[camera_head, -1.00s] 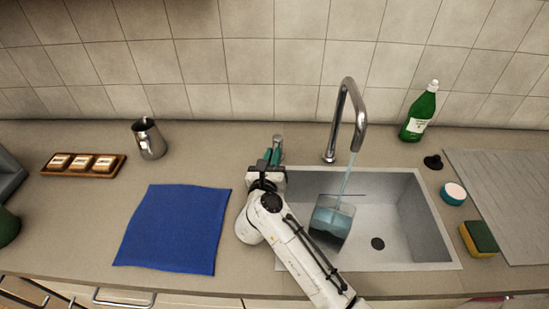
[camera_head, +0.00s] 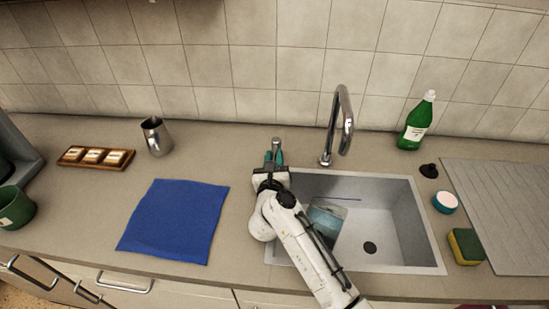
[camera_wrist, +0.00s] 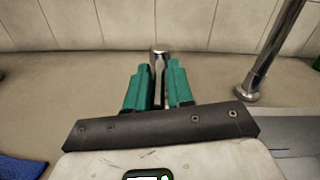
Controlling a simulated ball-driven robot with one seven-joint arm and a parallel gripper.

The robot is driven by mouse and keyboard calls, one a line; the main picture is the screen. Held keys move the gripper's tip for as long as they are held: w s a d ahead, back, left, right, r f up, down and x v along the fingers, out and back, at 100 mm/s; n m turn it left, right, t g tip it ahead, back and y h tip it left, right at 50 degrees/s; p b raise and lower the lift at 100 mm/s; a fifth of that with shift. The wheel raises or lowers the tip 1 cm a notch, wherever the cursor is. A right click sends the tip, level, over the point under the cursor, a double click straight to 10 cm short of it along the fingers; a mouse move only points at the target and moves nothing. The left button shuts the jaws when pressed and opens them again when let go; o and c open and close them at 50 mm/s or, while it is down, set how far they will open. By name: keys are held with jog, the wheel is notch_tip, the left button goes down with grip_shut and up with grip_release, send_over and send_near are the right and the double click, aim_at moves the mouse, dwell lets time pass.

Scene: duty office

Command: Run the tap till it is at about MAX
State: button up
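The curved metal tap (camera_head: 340,125) stands behind the sink (camera_head: 396,262), and no water stream shows below its spout. A clear container with bluish water (camera_head: 327,221) stands in the sink, partly hidden by my arm. No MAX mark is legible, so I cannot read the level against it. The small metal tap lever (camera_head: 277,143) rises left of the spout; it also shows in the wrist view (camera_wrist: 159,50). My gripper (camera_head: 273,157) has its teal fingers close together on either side of the lever, seemingly shut on it; the contact is partly hidden.
A blue cloth (camera_head: 175,222), a metal pitcher (camera_head: 157,137) and a wooden tray (camera_head: 70,156) lie to the left. A green bottle (camera_head: 416,122), black stopper (camera_head: 429,171), round tub (camera_head: 445,202) and sponge (camera_head: 465,246) are around the sink's right side.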

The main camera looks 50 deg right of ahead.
jog(key=shift+o, duration=1.3)
jog(key=b+v, duration=0.2)
jog(key=v, duration=0.8)
jog(key=shift+s+a, duration=0.25)
jog(key=shift+a, duration=0.1)
